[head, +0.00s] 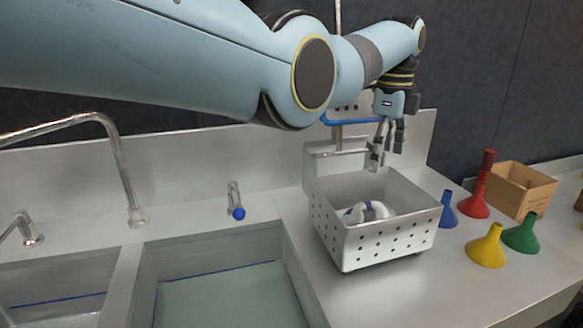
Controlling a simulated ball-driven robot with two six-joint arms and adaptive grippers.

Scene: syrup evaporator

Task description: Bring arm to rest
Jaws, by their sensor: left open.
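My left arm comes in from the upper left and reaches across the sinks to the back right. My left gripper (376,158) points down above the back part of a perforated metal basket (388,244). Its fingers are apart and I see nothing held between them. A white and blue object (368,211) lies inside the basket; its full shape is hidden by the basket wall. My right gripper is not in view.
A sink (215,300) with greenish water lies at front, with a faucet (135,200) at left. Blue (448,212), red (474,203), yellow (487,248) and green (522,236) funnels stand right of the basket. The right front counter is clear.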

